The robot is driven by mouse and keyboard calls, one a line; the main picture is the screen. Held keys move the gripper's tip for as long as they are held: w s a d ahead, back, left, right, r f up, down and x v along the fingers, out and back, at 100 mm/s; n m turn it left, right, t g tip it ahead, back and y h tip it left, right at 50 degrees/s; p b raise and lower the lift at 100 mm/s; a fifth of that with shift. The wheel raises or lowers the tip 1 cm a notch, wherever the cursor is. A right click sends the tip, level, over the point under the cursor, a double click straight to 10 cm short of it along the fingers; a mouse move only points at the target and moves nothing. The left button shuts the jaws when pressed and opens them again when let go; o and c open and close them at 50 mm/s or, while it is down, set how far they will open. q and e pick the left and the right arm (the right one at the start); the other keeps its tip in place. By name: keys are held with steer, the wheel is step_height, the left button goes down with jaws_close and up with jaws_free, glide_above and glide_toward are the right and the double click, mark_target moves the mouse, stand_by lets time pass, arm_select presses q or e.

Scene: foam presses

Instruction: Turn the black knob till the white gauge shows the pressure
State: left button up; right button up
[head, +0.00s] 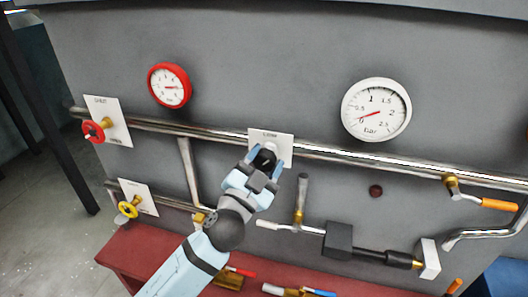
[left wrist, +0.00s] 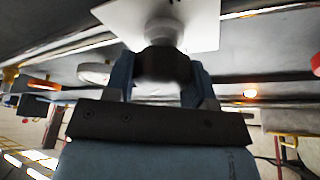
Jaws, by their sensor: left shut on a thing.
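The black knob (head: 264,158) sits in front of a white plate (head: 284,147) on the grey panel. My left gripper (head: 262,166) is shut on the knob, its fingers on either side of it. In the left wrist view the dark knob (left wrist: 165,64) shows between the blue fingers (left wrist: 158,80), with its pale stem behind it. The white gauge (head: 376,110) is at the upper right of the panel; its red needle points to the lower left, near the low end of the scale. My right gripper is not in view.
A red-rimmed gauge (head: 169,86) is at the upper left. Pipes cross the panel. An orange-handled lever (head: 498,204) is at the right. A red bench (head: 135,252) lies below.

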arm_select(q)
steer(key=m, duration=0.2)
steer(key=shift+r+m+g+h+p, duration=0.25)
steer(key=shift+m+g+h+p, duration=0.05)
steer(key=shift+g+h, duration=0.1)
steer(key=m+g, duration=0.1)
steer(key=m, duration=0.3)
steer(key=shift+f+g+h, duration=0.15)
steer(key=shift+g+h, duration=0.15)
steer(key=shift+g, duration=0.1)
steer(key=m+g, duration=0.1)
steer(key=m, duration=0.2)
steer(key=shift+m+g, duration=0.4)
steer(key=shift+m, duration=0.8)
steer(key=shift+f+m, duration=0.1)
steer(key=shift+m, duration=0.2)
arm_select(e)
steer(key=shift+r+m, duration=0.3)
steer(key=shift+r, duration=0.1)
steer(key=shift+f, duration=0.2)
arm_select(q)
steer(key=o, duration=0.9)
steer(key=shift+o, duration=0.2)
steer(key=shift+d+f, duration=0.1)
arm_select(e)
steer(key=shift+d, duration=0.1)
